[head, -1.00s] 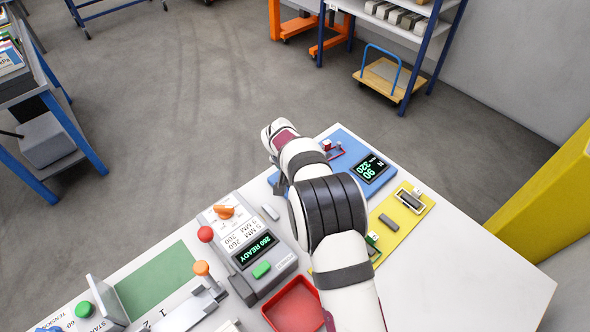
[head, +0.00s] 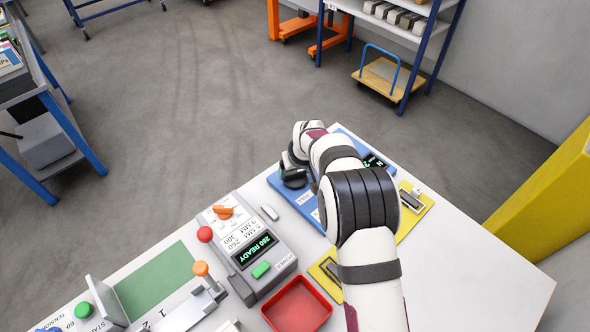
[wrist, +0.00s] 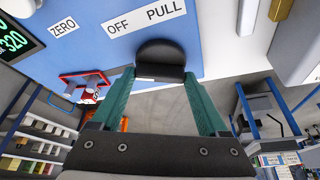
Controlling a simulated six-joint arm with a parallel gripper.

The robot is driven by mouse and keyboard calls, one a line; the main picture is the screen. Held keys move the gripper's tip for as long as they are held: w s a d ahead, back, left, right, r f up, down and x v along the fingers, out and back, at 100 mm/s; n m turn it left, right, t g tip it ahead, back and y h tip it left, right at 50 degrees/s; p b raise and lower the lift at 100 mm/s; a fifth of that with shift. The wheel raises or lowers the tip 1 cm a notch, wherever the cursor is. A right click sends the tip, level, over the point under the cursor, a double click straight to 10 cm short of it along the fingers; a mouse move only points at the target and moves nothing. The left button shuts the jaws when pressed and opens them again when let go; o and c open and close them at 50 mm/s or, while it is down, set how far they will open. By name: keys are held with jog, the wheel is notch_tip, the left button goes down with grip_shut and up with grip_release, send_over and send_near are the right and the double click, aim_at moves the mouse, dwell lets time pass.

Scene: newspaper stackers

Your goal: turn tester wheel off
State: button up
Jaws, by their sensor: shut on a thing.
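The tester is a blue panel (head: 308,202) at the back of the white table, partly hidden by my arm. Its black wheel (head: 294,178) sits near the panel's left edge. My gripper (wrist: 160,76) is shut on the wheel, with one teal finger on each side. In the head view my wrist largely hides the fingers. The tester's display (head: 374,161) is lit and partly covered.
A red tray (head: 297,305) is at the front. A yellow board (head: 412,215) with small parts lies right of my arm. The table's right side is clear.

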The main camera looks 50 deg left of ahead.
jog(key=n+g, duration=0.1)
jog(key=n, duration=0.3)
jog(key=shift+w+n+g, duration=0.1)
jog(key=shift+n+g, duration=0.3)
dwell(0.4)
jog(key=o, duration=1.2)
jog(key=shift+o, duration=0.2)
jog(key=v, duration=1.5)
jog(key=shift+d+r, duration=0.3)
jog(key=shift+d, duration=0.05)
jog(key=shift+w, duration=0.1)
